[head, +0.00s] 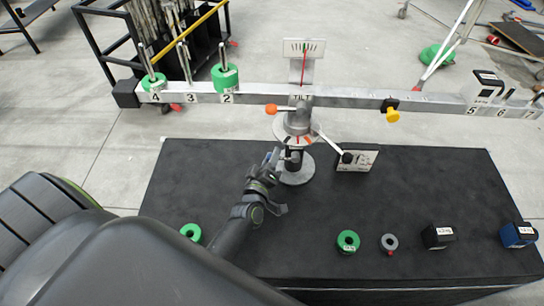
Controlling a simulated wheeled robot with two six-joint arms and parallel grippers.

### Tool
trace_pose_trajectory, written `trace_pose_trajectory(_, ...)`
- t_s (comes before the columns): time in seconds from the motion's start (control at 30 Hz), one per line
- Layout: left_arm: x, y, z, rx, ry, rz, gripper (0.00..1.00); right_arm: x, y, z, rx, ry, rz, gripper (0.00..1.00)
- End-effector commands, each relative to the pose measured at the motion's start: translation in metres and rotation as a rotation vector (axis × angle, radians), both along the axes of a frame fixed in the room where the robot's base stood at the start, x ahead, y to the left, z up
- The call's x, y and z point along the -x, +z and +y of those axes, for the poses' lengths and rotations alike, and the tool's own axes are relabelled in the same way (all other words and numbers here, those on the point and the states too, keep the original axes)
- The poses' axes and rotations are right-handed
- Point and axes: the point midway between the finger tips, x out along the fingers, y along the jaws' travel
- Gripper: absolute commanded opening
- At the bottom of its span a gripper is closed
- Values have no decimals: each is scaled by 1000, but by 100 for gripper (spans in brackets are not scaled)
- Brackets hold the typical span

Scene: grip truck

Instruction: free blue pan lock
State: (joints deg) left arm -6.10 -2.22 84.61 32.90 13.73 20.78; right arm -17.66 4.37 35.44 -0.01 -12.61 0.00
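A post with a round base (295,170) stands on the black table and carries a long grey beam (350,98). Below the beam is a white dial (283,128) with red marks. A pale lever (328,143) with a black knob (347,157) sticks out to the right of the post. An orange knob (271,108) sits at the beam's front, left of the "TILT" label. I cannot make out a blue pan lock. My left gripper (274,157) is at the post's left side, near its lower part; whether it touches is unclear. My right gripper is out of view.
Green rings sit on the beam's left pegs (224,77). A yellow knob (392,115) hangs on the right. On the black table (420,190) lie green rings (348,241), a grey ring (389,242), a black block (438,236) and a blue block (517,235).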

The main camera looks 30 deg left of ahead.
Motion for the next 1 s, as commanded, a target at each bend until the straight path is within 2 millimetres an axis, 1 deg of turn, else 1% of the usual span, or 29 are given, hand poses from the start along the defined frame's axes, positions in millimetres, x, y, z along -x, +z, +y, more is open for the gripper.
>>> trace_pose_trajectory(0.03,0,0,0,0,0,0,20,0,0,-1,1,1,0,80)
trace_pose_trajectory(0.1,0,0,0,0,0,0,11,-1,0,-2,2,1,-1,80)
trace_pose_trajectory(0.2,0,0,0,0,0,0,0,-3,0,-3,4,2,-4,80)
trace_pose_trajectory(0.37,0,0,0,-1,-1,-1,0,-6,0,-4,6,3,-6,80)
trace_pose_trajectory(0.47,0,-4,0,11,-1,-6,0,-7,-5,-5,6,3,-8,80)
trace_pose_trajectory(0.67,-1,-15,-1,99,1,-49,0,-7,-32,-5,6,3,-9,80)
trace_pose_trajectory(1.0,-2,-30,-4,287,1,-138,0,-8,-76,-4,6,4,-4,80)
